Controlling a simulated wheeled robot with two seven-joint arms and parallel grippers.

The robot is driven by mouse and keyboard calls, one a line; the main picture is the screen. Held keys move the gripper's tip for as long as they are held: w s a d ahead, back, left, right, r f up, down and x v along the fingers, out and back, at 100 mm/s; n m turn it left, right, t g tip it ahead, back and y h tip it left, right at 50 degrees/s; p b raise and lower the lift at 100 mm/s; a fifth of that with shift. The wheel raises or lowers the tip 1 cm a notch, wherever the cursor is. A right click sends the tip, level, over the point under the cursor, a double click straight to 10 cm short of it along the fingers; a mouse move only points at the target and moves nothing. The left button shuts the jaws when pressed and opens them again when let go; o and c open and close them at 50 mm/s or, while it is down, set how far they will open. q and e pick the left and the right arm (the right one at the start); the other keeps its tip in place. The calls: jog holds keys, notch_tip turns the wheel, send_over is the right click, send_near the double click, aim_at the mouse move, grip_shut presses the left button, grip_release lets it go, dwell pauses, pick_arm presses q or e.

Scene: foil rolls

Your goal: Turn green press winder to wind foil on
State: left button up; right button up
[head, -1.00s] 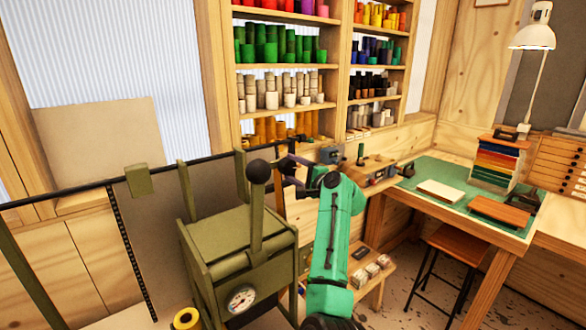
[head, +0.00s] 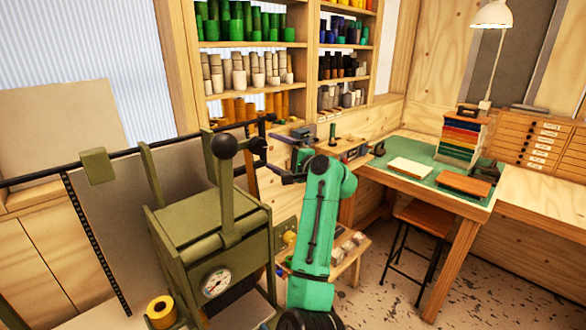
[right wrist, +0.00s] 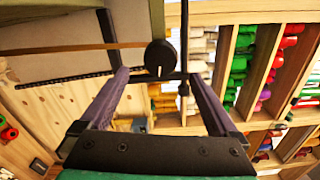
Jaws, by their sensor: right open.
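The olive-green press (head: 215,245) stands left of centre, with a dial on its front and an upright lever ending in a black ball knob (head: 224,146). A long dark rod (head: 40,174) runs behind the lever to a dark crank-like winder (head: 258,146) at its right end. My right gripper (head: 268,158) is open at the winder, its fingers partly blending with it. In the right wrist view the gripper (right wrist: 154,78) spreads its two fingers, with the black knob and the thin dark winder part showing between them. Contact cannot be told. My left gripper is out of view.
A yellow foil roll (head: 161,311) sits at the press's lower left. Shelves of coloured rolls (head: 245,72) stand behind. A green-topped desk (head: 425,150) and a stool (head: 422,217) are to the right, with open floor in front.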

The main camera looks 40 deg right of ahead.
jog(key=s+d+b, duration=0.1)
jog(key=s+b, duration=0.2)
jog(key=s, duration=0.6)
jog(key=shift+s, duration=0.2)
jog(key=shift+d+f, duration=0.1)
